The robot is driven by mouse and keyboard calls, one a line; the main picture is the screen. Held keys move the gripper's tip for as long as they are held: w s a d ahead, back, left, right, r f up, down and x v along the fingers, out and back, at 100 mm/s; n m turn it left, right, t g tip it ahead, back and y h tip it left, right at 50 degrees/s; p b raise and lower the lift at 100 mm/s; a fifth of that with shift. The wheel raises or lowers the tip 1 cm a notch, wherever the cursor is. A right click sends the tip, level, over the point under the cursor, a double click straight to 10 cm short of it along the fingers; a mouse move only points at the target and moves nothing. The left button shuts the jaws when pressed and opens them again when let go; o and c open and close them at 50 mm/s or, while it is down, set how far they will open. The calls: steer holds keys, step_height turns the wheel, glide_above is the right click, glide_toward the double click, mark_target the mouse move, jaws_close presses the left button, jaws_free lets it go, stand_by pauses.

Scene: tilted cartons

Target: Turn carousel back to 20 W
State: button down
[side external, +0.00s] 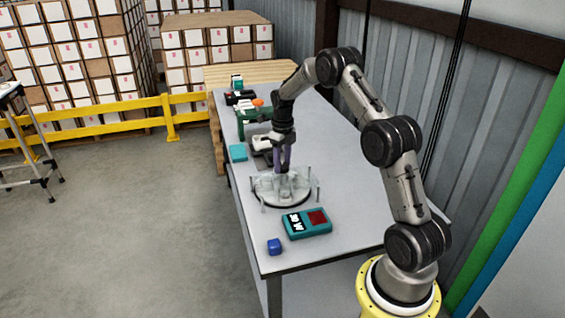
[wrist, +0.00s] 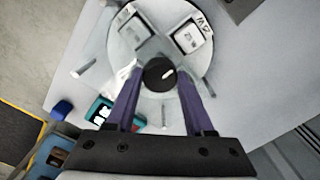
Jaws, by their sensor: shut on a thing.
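The carousel (side external: 265,192) is a round pale disc with upright posts around it, on the grey table. In the wrist view the carousel (wrist: 118,48) carries two square pale pieces, one at left (wrist: 136,35) and one at right (wrist: 188,38). A small label at the right piece (wrist: 205,26) seems to end in W; its number is unclear. My gripper (side external: 284,170) points down over the middle of the disc. Its purple fingers are shut on the dark round central knob (wrist: 158,73), which has a white mark. The fingers hide the knob's sides.
A teal box (side external: 307,223) with a red panel and a black-and-white display sits in front of the carousel, near a blue cube (side external: 275,246). A turquoise block (side external: 238,152) and a green-framed item (side external: 255,122) stand behind. The table's right side is clear.

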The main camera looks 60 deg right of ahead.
steer(key=shift+d+r+m, duration=0.1)
steer(key=shift+r+m, duration=0.05)
steer(key=shift+m, duration=1.55)
steer(key=shift+c, duration=1.4)
jaws_free()
step_height(320, 180, up, 14)
steer(key=shift+s, duration=0.1)
